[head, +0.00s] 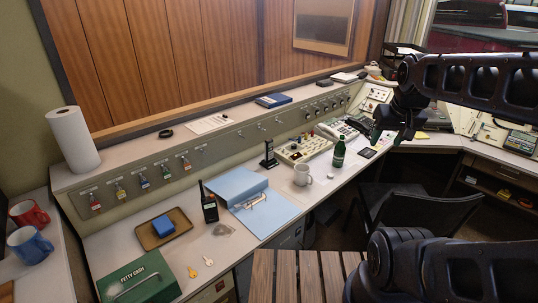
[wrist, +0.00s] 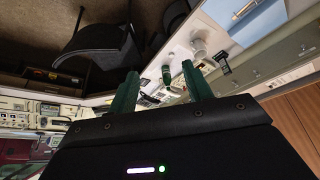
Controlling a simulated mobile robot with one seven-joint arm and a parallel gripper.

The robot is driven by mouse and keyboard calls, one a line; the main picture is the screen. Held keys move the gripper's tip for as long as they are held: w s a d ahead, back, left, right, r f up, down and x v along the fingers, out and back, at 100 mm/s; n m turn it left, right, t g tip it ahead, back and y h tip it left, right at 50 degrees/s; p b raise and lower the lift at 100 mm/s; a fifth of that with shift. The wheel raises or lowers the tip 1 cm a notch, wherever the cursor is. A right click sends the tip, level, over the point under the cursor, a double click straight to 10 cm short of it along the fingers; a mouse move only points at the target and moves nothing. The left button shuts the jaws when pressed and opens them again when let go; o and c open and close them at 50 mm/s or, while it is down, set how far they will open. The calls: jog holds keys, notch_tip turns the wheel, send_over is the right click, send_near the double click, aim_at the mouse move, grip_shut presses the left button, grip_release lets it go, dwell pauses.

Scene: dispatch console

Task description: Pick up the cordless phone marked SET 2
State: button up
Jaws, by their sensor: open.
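A black handset with a stub antenna (head: 209,206) stands upright on the desk, left of the open blue binder. A second black upright device (head: 269,155) stands on a base farther back, behind the binder; a black object in the wrist view (wrist: 222,62) looks like it. I cannot read a SET 2 marking on either. My gripper (head: 388,136) is open and empty, raised over the right part of the desk, well to the right of both. Its green fingers are spread apart in the wrist view (wrist: 158,84).
The blue binder (head: 235,187), white mug (head: 302,175) and green bottle (head: 339,154) stand along the desk. A petty cash box (head: 138,280), sponge tray (head: 150,239) and keys (head: 208,262) lie at front left. A dark chair (head: 400,210) stands before the desk.

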jog(key=w+a+r+n, duration=0.2)
jog(key=w+n, duration=0.1)
jog(key=w, duration=0.5)
jog(key=w+a+r+n, duration=0.1)
jog(key=w+a+n, duration=0.1)
jog(key=w+n, duration=0.35)
jog(key=n+g+h, duration=0.1)
jog(key=n+h, duration=0.2)
jog(key=n, duration=1.5)
send_over(270, 144)
jog(key=s+a, duration=0.1)
jog(key=a, duration=0.2)
notch_tip(270, 144, down, 29)
jog(key=shift+x, duration=5.1)
jog(key=shift+s+d, duration=0.1)
jog(key=shift+d, duration=0.05)
grip_shut()
jog(key=shift+r, duration=0.1)
